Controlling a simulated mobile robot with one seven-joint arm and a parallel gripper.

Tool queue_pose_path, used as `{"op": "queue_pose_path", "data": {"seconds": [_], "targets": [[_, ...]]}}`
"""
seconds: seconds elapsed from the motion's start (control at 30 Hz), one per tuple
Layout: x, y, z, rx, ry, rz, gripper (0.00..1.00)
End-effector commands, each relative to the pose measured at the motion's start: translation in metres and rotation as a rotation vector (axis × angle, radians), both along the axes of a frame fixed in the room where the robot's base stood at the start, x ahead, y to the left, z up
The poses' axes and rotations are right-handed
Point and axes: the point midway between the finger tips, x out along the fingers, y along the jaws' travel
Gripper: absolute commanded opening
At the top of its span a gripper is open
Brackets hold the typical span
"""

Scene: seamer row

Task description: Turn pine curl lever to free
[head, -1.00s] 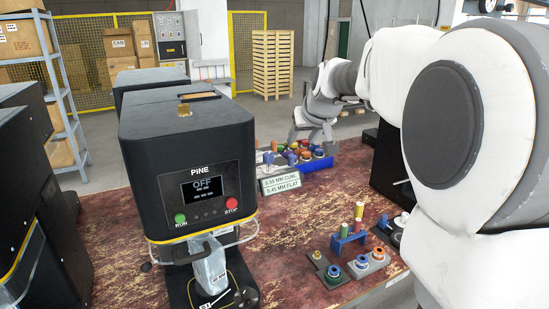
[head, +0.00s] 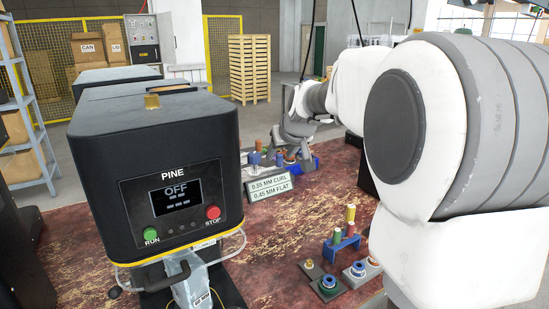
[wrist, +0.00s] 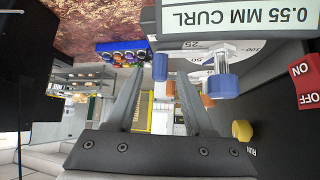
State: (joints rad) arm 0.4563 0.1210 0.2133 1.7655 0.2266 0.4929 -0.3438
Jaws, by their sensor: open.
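The black PINE machine (head: 105,185) stands at left in the head view. Its display (head: 175,195) reads OFF. A clear guard and a grey-white pouch (head: 190,287) show below its head. Its lower part is cut off by the frame, and I cannot make out a curl lever on it. My gripper (wrist: 158,88) is open and empty in the wrist view, two grey fingers apart. In the head view it is far back, beyond the sign, near the blue tray, partly hard to make out.
The sign (head: 272,187) reads 0.55 MM CURL, 0.45 MM FLAT. A blue tray (head: 303,166) holds coloured parts behind it. Small coloured pieces and a blue stand (head: 343,243) sit at front right. The wrist view shows a blue knob (wrist: 223,87) and a red ON/OFF switch (wrist: 305,82) nearby.

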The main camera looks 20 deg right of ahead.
Motion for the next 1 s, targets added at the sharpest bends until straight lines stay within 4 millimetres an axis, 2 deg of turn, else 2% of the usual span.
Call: {"op": "queue_pose_path", "data": {"seconds": [0.2, 0.53, 0.57, 0.83, 1.0], "targets": [[-0.0002, -0.0013, -0.0101, 0.0, 0.001, 0.0, 0.53], [-0.0002, -0.0016, -0.0107, 0.0, 0.001, 0.0, 0.53], [-0.0002, -0.0016, -0.0107, -0.001, 0.001, -0.001, 0.51], [-0.0001, -0.0016, -0.0105, -0.001, 0.0, -0.001, 0.02], [-0.0001, -0.0016, -0.0105, -0.001, 0.0, -0.001, 0.0]]}}
